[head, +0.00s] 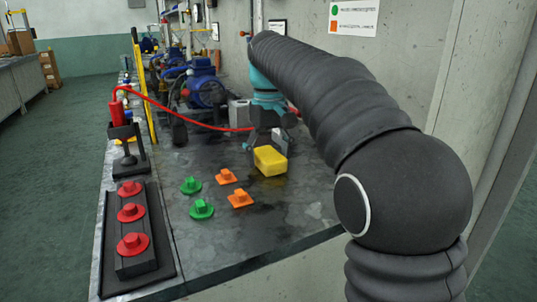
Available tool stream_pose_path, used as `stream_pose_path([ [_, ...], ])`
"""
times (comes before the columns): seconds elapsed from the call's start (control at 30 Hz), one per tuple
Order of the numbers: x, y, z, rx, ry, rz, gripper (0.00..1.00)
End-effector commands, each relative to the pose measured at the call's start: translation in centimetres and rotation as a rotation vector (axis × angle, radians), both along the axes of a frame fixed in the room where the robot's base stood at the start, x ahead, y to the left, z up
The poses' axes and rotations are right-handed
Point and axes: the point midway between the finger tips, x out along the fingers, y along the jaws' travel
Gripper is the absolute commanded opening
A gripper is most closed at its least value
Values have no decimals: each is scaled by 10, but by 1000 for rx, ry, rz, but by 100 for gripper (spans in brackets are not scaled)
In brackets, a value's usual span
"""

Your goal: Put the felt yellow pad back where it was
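The yellow pad (270,161) is a small block at the middle of the dark bench top, close to the wall side. My gripper (266,143) is at the end of the dark sleeved arm, right behind and against the pad as seen from the head. Its grey and black fingers show just above the pad's back edge. The pad hides the fingertips, so I cannot tell whether they grip it or whether the pad is lifted. A darker, wet-looking patch shows on the bench around the pad.
Two green knobbed discs (201,209) and two orange knobbed plates (240,198) stand in front of the pad. A black rack (135,258) with three red knobbed discs (132,244) is at left. A red hose (180,118) runs behind, near a blue pump (206,88). The front right bench top is clear.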

Motion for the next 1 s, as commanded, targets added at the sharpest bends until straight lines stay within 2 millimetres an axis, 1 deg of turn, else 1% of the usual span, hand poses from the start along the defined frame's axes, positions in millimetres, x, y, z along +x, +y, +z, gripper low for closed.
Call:
stream_pose_path([
  [0.27,0,0,2,1,-2,0,81],
  [0.37,0,0,9,0,-3,0,81],
  [0.47,1,0,23,1,-4,0,81],
  [0.8,2,0,94,1,-5,0,81],
  [0.87,2,0,104,1,-5,0,81],
  [0.9,2,0,104,0,-3,0,81],
  [1.0,2,0,112,0,-3,0,81],
])
